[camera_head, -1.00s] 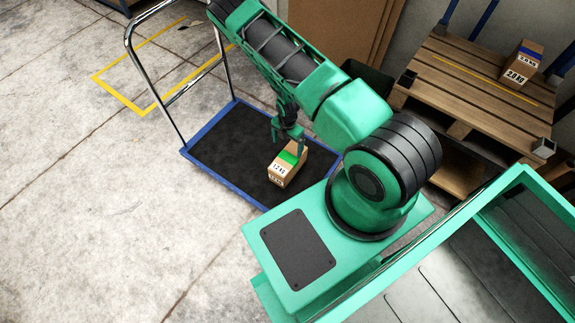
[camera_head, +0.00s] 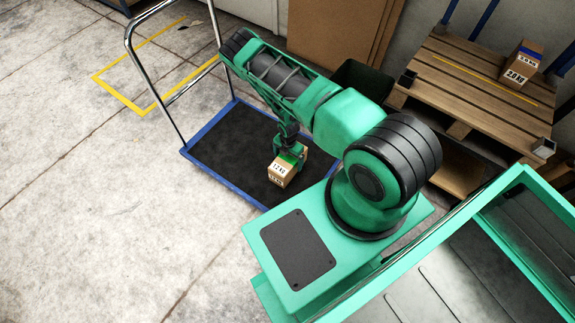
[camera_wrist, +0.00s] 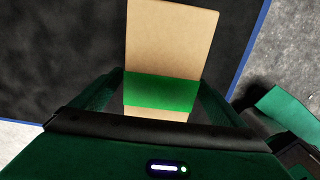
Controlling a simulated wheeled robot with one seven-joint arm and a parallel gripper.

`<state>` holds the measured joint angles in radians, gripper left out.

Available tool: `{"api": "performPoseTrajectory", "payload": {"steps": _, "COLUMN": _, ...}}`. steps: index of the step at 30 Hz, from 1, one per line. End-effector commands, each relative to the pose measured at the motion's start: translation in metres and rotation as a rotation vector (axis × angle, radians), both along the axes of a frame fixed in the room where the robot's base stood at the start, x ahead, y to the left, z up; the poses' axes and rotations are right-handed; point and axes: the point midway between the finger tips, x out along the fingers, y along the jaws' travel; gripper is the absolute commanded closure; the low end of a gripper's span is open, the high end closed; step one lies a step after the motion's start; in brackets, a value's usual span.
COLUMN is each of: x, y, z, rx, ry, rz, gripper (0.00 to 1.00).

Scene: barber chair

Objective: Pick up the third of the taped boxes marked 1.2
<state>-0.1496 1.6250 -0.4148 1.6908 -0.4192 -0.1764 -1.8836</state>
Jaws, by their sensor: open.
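A small cardboard box with green tape (camera_head: 282,171) stands on the black deck of the blue-edged cart. Its printed label faces the head camera, but I cannot read it surely. My gripper (camera_head: 290,155) is down over the top of this box. In the wrist view the box (camera_wrist: 170,45) lies between the two open fingers, with its green tape band across the gap. I cannot tell whether the fingers touch its sides. Another box with blue tape (camera_head: 523,65) sits on the wooden pallet at the upper right.
The cart (camera_head: 222,138) has a chrome handle (camera_head: 128,45) at its left end. The pallet rack (camera_head: 480,75) and a dark bin (camera_head: 362,78) stand behind my arm.

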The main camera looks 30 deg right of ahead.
Motion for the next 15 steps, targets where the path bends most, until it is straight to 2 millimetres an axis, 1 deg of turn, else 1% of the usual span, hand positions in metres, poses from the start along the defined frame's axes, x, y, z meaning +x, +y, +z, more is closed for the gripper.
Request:
{"api": "performPoseTrajectory", "payload": {"steps": 1, "x": -0.001, "y": -0.0001, "z": -0.0054, "rx": 0.001, "ry": 0.001, "rz": 0.0, "gripper": 0.06}}
{"api": "performPoseTrajectory", "payload": {"steps": 3, "x": -0.0001, "y": 0.0001, "z": -0.0092, "rx": 0.0, "ry": 0.0, "rz": 0.0, "gripper": 0.06}}
{"api": "performPoseTrajectory", "payload": {"steps": 11, "x": 0.0001, "y": 0.0, "z": -0.0106, "rx": 0.0, "ry": -0.001, "rz": 0.0, "gripper": 0.06}}
{"api": "performPoseTrajectory", "payload": {"steps": 12, "x": 0.0, "y": 0.0, "z": -0.0106, "rx": 0.0, "ry": -0.001, "rz": 0.0, "gripper": 0.16}}
{"api": "performPoseTrajectory", "payload": {"steps": 14, "x": 0.0, "y": 0.0, "z": -0.0105, "rx": 0.0, "ry": -0.001, "rz": 0.0, "gripper": 0.3}}
{"api": "performPoseTrajectory", "payload": {"steps": 15, "x": 0.0, "y": 0.0, "z": -0.0105, "rx": 0.0, "ry": -0.001, "rz": 0.0, "gripper": 0.4}}
